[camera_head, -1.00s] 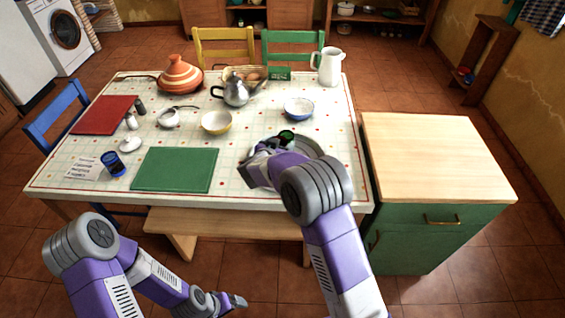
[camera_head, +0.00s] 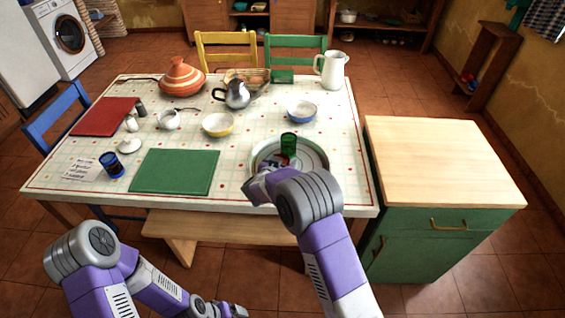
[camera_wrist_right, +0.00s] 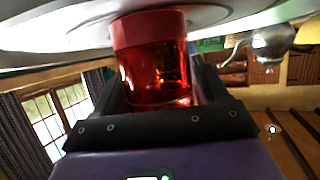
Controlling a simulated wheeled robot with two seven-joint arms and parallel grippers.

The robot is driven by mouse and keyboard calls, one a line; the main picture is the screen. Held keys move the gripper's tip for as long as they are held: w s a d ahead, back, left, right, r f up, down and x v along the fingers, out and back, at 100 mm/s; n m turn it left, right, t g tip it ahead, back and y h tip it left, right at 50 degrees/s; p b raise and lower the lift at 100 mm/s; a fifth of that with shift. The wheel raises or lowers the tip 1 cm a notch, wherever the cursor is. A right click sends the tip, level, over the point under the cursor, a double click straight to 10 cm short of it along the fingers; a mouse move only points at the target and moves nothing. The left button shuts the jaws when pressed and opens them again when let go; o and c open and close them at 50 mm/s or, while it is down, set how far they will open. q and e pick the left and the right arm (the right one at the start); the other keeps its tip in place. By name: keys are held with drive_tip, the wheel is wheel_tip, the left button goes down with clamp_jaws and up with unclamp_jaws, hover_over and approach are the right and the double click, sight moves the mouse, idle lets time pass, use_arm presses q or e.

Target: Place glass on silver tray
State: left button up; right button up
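The silver tray (camera_head: 324,158) lies at the front right of the patterned table, and its underside or rim fills the top of the right wrist view (camera_wrist_right: 60,34). A green glass (camera_head: 288,144) stands upright on it. My right gripper (camera_head: 268,172) is at the tray's near left side. In the right wrist view a red glass (camera_wrist_right: 150,62) sits between its black fingers, which appear to touch it on both sides; in the head view only a bit of red shows. A blue glass (camera_head: 112,165) stands at the table's left. My left gripper (camera_head: 225,309) hangs low before the table, its fingers unclear.
A green mat (camera_head: 174,172) lies left of the tray. A yellow bowl (camera_head: 218,125), a blue bowl (camera_head: 301,112), a teapot (camera_head: 237,95) and a white pitcher (camera_head: 331,70) stand behind. A wooden-topped cabinet (camera_head: 440,155) is at the right, its top clear.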

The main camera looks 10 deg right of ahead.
drive_tip(key=shift+o, duration=1.2)
drive_tip(key=shift+r, duration=0.15)
drive_tip(key=p+v, duration=0.3)
drive_tip(key=v, duration=0.9)
drive_tip(key=shift+r, duration=0.1)
